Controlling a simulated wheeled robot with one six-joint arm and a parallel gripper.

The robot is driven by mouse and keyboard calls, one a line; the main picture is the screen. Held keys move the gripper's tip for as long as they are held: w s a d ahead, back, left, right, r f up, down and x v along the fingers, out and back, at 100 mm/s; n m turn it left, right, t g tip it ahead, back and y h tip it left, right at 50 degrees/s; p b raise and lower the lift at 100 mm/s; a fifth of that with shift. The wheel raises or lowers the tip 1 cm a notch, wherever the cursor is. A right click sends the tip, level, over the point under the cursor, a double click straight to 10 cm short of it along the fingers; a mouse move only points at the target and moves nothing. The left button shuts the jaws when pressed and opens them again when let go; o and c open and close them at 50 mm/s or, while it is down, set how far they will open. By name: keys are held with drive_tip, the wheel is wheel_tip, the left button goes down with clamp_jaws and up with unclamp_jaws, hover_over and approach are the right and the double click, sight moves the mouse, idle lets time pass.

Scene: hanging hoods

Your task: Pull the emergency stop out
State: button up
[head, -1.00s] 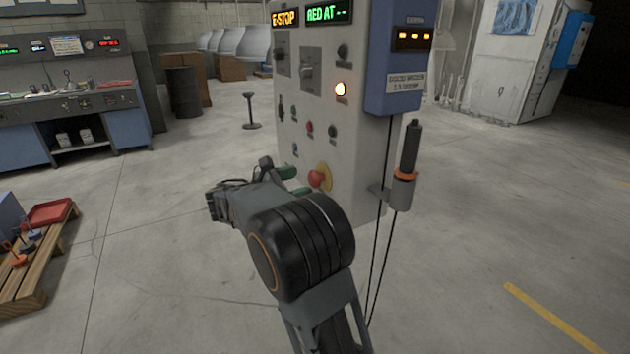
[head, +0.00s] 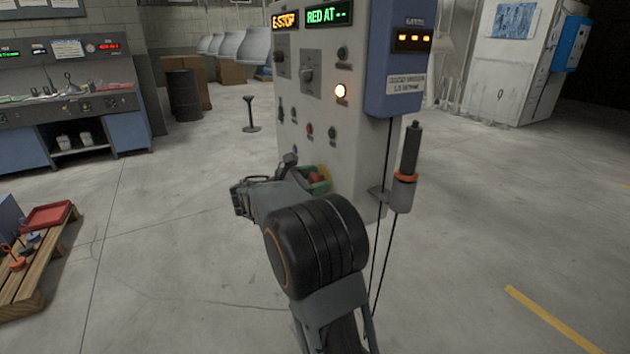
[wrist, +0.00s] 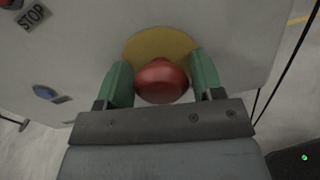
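The emergency stop is a red mushroom button (wrist: 162,82) on a yellow round plate (wrist: 160,44), low on the grey control panel (head: 352,165). In the head view the red button (head: 316,177) is partly hidden by my gripper (head: 312,180). In the wrist view my gripper (wrist: 162,84) is open, its green fingers on either side of the button. The right finger is close to the button; a small gap shows at the left. I cannot tell whether either finger touches it. The panel display reads E-STOP (head: 285,19).
A blue box (head: 395,60) and a holder with a black-handled tool (head: 405,165) are at the panel's right, with cables hanging down. A wooden pallet (head: 40,262) with a red tray lies at the left. The floor at the right is clear.

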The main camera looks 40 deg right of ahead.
drive_tip(key=c, duration=0.9)
drive_tip(key=shift+a+r+p, duration=0.15)
drive_tip(key=shift+a+p, duration=0.2)
drive_tip(key=shift+p, duration=0.3)
drive_tip(key=shift+c, duration=0.2)
drive_tip(key=shift+w+a, duration=0.1)
drive_tip(key=shift+a, duration=0.1)
drive_tip(key=shift+f, duration=0.2)
drive_tip(key=o, duration=1)
drive_tip(key=shift+c, duration=0.2)
drive_tip(key=shift+o, duration=0.9)
drive_tip(key=shift+a, duration=0.15)
drive_tip(key=shift+o, duration=0.7)
